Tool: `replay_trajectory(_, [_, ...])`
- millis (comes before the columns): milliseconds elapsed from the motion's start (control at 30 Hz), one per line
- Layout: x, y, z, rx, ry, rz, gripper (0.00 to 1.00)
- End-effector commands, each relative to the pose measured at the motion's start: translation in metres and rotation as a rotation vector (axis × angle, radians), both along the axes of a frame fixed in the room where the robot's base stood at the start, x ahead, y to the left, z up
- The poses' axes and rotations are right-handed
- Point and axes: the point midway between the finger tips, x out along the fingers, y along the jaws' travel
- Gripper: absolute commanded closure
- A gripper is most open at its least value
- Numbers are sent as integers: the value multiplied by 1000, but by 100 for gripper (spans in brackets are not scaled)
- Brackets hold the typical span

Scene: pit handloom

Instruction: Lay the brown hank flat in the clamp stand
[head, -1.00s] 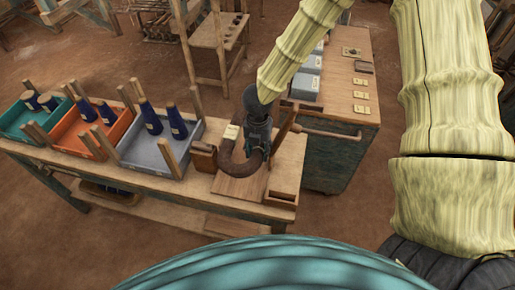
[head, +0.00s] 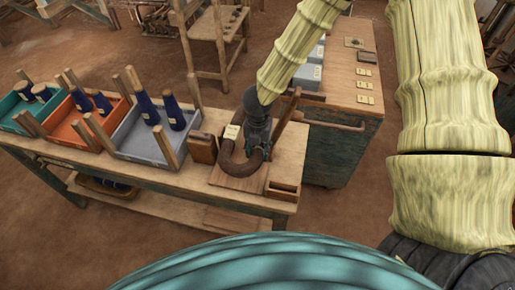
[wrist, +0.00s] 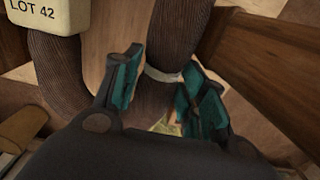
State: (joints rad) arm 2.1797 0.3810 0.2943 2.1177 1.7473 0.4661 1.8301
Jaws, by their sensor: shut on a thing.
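The brown hank (head: 229,162) is a thick ribbed U-shaped loop, low over the wooden board of the clamp stand (head: 232,183) at the bench's right end. It looks nearly level; I cannot tell whether all of it touches the board. My gripper (head: 260,150) points down over its right side. In the wrist view my gripper (wrist: 163,92) has teal-padded fingers on either side of one strand of the hank (wrist: 177,38), at a pale tie band (wrist: 164,76). The other strand runs at left under a "LOT 42" tag (wrist: 38,12). The hank's lower bend is partly hidden by my gripper.
A slanted wooden piece (head: 289,114) rises just right of my gripper. A small open box (head: 283,188) and a brown block (head: 203,148) flank the board. Grey (head: 137,147), orange and teal trays with blue cones fill the bench's left. A cabinet (head: 345,140) stands behind at right.

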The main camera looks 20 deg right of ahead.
Motion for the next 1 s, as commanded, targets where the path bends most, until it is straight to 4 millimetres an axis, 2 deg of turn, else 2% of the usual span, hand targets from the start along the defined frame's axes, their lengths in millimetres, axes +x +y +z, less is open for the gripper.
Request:
replay_trajectory(700, [0, 0, -46, 0, 0, 1, 86])
replay_trajectory(1000, [0, 0, -57, 0, 0, 0, 86])
